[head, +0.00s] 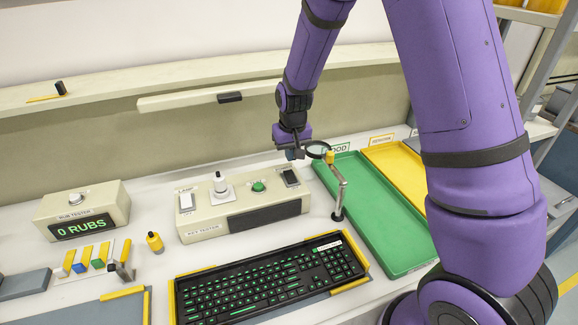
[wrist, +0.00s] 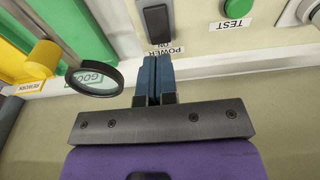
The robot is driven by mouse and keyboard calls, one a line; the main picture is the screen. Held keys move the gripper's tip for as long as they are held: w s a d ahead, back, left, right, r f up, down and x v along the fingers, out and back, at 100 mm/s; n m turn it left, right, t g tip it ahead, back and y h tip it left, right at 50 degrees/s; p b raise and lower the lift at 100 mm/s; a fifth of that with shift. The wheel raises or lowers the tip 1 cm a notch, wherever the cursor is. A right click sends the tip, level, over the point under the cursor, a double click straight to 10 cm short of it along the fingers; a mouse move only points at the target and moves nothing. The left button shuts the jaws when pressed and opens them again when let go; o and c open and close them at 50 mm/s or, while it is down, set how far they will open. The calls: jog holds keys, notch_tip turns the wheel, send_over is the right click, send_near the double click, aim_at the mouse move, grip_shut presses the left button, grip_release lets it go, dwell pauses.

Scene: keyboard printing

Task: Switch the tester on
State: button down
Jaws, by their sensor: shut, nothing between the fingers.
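The key tester (head: 208,226) is a beige box at the back of the bench, and its front display (head: 265,214) is dark. Its black power rocker (head: 290,177) is at the right end of the top. In the wrist view the rocker (wrist: 157,24) lies just past my fingertips, beside a "POWER ON" label (wrist: 165,48). My gripper (head: 294,155) is shut and empty above the tester's right rear. Its blue fingers also show in the wrist view (wrist: 154,62), close to the rocker. I cannot tell whether they touch it.
A green TEST button (head: 258,186) and a white plunger (head: 220,184) share the tester's top. A magnifier on a stand (head: 338,195) is close to my gripper's right. The green tray (head: 375,210) and the lit keyboard (head: 270,280) lie nearby.

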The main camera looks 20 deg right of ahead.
notch_tip(320, 180, up, 8)
send_over(288, 171)
jog(key=s, duration=0.4)
jog(key=shift+s+f, duration=0.1)
jog(key=shift+f, duration=0.1)
jog(key=shift+a, duration=0.15)
jog(key=shift+w+f+t, duration=0.1)
jog(key=shift+w+t, duration=0.2)
jog(key=shift+w, duration=0.35)
jog(key=f, duration=0.4)
jog(key=w+f, duration=0.1)
jog(key=f, duration=0.4)
jog(key=w+f, duration=0.1)
jog(key=f, duration=0.3)
jog(key=shift+w+f, duration=0.25)
jog(key=shift+f, duration=0.15)
